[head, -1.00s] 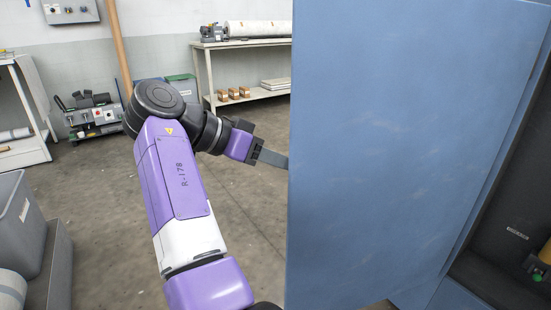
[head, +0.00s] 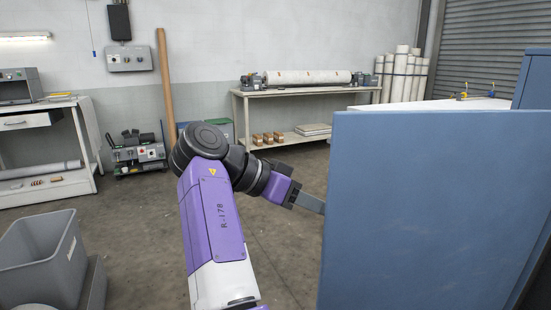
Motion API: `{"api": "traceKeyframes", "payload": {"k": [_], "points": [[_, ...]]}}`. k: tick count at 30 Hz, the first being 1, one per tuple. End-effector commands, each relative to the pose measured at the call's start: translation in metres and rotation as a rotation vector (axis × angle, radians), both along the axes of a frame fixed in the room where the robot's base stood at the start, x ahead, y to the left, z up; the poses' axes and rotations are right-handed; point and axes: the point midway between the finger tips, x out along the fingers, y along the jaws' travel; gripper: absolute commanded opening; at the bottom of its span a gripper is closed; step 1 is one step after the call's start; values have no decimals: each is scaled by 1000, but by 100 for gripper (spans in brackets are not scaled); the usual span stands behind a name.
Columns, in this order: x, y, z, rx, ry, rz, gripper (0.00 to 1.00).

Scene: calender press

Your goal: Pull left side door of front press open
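The blue side door (head: 430,210) of the press is a large flat panel filling the lower right of the head view. It stands swung out, with its free edge toward the left. My gripper (head: 312,203) is at this free edge, reaching in from the left. A grey finger meets the edge line, and its tip is hidden behind the panel. I cannot tell whether the fingers touch or clasp the door. The door's handle and hinges are not visible. A blue part of the press body (head: 533,80) shows at the far right.
A grey bin (head: 40,262) stands at the lower left. A white workbench (head: 45,150) is at the left wall. A long table (head: 300,90) with a roll stands at the back, with upright rolls to its right. The concrete floor between is open.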

Motion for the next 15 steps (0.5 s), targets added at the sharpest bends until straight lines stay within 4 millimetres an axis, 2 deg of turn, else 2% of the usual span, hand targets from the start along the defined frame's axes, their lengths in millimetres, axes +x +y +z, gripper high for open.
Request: {"api": "traceKeyframes", "payload": {"k": [1,15], "points": [[0,0,19,0,0,0,34],[0,0,102,0,0,0,34]]}}
